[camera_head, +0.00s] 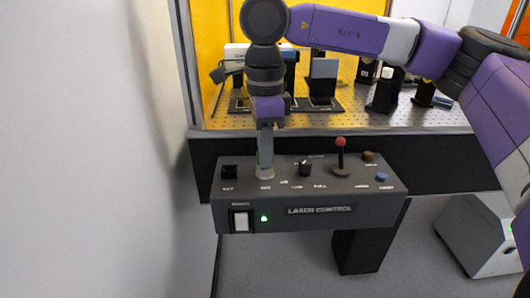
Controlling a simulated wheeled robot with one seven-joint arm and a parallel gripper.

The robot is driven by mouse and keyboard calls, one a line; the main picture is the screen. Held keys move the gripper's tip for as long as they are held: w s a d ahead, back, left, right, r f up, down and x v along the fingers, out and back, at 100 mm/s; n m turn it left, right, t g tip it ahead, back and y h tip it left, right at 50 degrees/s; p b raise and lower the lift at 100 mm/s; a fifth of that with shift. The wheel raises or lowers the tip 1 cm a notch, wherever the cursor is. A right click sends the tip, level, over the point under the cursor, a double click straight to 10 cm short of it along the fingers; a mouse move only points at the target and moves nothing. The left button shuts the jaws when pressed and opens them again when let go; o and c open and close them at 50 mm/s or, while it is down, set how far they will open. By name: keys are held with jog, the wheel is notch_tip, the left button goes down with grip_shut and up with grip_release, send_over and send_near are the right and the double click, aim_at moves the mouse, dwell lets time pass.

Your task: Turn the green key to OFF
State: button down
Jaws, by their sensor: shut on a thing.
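The grey laser control box (350,225) stands in front of the optical table. My gripper (265,160) points straight down at a round light base (265,174) on the left part of its top. It is shut on the green key, of which only a thin greenish sliver (260,157) shows beside the fingers. The fingers hide most of the key, so I cannot tell which way it is turned. The small labels around it are too blurred to read.
On the box top are a black switch (230,172) at left, a black knob (304,169), a red-tipped lever (341,155), a brown knob (368,156) and a blue button (381,177). A green light (264,218) glows on the front. Optics stand on the perforated table (350,120) behind.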

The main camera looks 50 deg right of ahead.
jog(key=shift+f, duration=0.2)
jog(key=shift+m+b, duration=0.45)
jog(key=shift+m, duration=0.75)
jog(key=shift+f+m, duration=0.1)
jog(key=shift+m, duration=0.2)
jog(key=c, duration=1.4)
grip_release()
jog(key=shift+r, duration=0.25)
jog(key=shift+r+p, duration=2.2)
jog(key=shift+r, duration=1.3)
